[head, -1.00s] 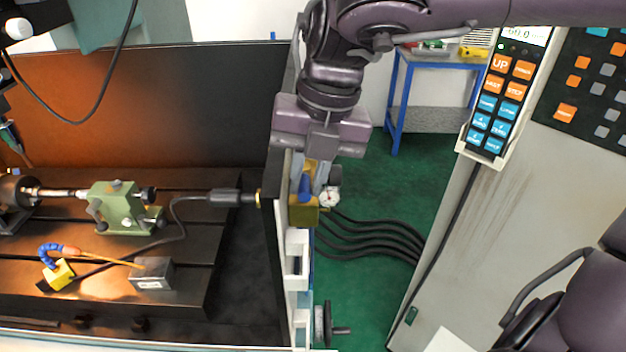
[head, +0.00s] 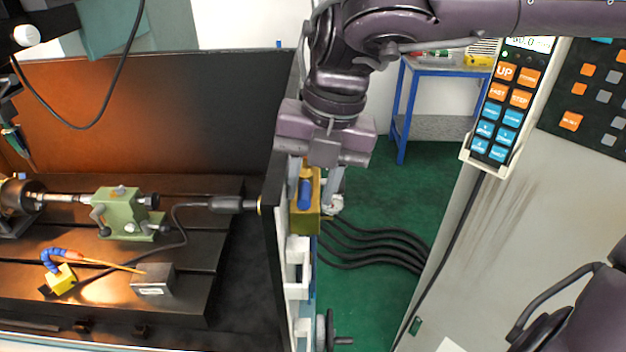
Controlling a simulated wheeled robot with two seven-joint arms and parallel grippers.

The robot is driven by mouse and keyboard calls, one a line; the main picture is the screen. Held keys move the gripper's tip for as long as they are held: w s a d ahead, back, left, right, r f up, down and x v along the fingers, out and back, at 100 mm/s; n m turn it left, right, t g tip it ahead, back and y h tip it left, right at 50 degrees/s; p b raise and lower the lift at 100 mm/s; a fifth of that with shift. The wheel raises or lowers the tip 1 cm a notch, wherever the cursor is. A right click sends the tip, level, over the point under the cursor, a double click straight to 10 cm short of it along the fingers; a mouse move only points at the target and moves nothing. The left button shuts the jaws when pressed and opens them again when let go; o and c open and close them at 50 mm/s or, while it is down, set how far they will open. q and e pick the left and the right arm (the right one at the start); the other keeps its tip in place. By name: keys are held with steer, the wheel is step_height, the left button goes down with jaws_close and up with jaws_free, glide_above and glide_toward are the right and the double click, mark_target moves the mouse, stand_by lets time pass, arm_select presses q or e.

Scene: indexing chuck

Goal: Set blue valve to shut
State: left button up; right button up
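The blue valve handle (head: 304,193) sits on a yellow valve body (head: 305,221) on the outer side of the dark panel. The handle points up and down in the picture. My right gripper (head: 313,184) is directly above it, pointing down. One finger shows clearly to the right of the handle, apart from it; the other is partly hidden at the left, by the panel edge. The fingers look spread, with the handle between them. My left gripper is not in view.
The dark panel (head: 272,205) stands close left of the valve. White trays (head: 297,257) and a handwheel (head: 326,332) are below. Black hoses (head: 385,247) run right to a grey cabinet (head: 500,240) with a button pendant (head: 504,108).

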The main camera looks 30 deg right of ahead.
steer(key=shift+w+a+r, duration=0.1)
steer(key=shift+a, duration=0.05)
stand_by(0.4)
steer(key=shift+r+p, duration=0.6)
steer(key=shift+r, duration=0.05)
step_height(320, 180, up, 6)
steer(key=s+d+p, duration=0.1)
steer(key=p, duration=0.5)
steer(key=shift+d+r, duration=0.2)
steer(key=shift+d, duration=0.1)
